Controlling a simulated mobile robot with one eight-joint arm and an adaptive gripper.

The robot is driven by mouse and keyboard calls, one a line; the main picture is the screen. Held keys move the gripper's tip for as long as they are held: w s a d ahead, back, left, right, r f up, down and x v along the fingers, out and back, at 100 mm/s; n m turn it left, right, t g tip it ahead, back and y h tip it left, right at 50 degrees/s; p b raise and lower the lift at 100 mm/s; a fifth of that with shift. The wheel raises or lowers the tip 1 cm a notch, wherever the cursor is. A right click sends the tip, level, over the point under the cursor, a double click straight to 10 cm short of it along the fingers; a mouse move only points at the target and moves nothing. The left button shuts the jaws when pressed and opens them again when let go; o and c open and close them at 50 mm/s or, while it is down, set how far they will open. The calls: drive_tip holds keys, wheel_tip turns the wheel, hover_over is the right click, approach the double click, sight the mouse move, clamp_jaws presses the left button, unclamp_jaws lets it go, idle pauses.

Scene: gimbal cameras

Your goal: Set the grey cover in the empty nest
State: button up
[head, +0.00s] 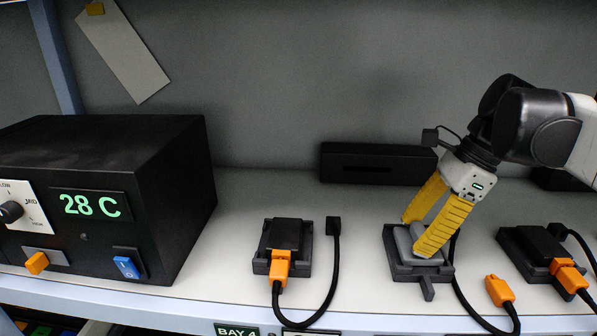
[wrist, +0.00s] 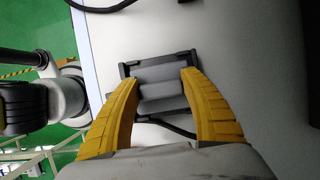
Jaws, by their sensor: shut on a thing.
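My gripper (head: 426,228) has its two yellow fingers closed on the sides of the grey cover (head: 404,241). The cover is at the middle nest (head: 405,274), a dark frame on the bench with a tab at its front. In the wrist view the cover (wrist: 160,88) lies between the fingertips (wrist: 160,84), inside the outline of the nest's dark frame (wrist: 127,70). The fingers hide part of the cover's edges. I cannot tell whether the cover rests fully on the nest floor.
Left and right nests hold black units (head: 285,234) (head: 535,243) with orange plugs. A loose orange plug (head: 499,290) on a black cable lies right of the middle nest. A black control box (head: 110,195) reading 28 C stands left. A black bar (head: 375,164) is behind.

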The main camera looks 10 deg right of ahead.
drive_tip(key=o, duration=1.2)
